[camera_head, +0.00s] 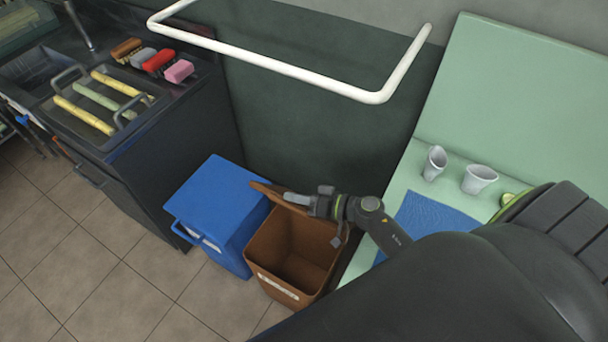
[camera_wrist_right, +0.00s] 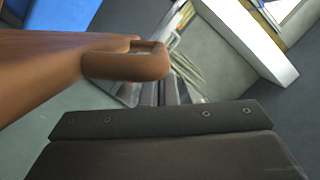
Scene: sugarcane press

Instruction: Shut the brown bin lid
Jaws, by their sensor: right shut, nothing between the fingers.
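The brown bin (camera_head: 284,262) stands on the floor with its mouth open to view and its inside looking empty. Its brown lid (camera_head: 266,188) is up at the back of the bin, seen almost edge-on. In the right wrist view the lid (camera_wrist_right: 40,72) comes in from the left and ends in a looped handle. My right gripper (camera_head: 288,197) is shut and empty beside the raised lid, above the bin's back part. In the right wrist view my fingers (camera_wrist_right: 172,92) are partly hidden behind the lid's handle; whether they touch cannot be told. My left gripper is not in view.
A blue bin (camera_head: 212,205) with a shut lid stands just left of the brown bin. A green table (camera_head: 440,203) with cups and a blue mat is on the right. A white rail (camera_head: 290,70) crosses above. Tiled floor (camera_head: 120,275) is free in front.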

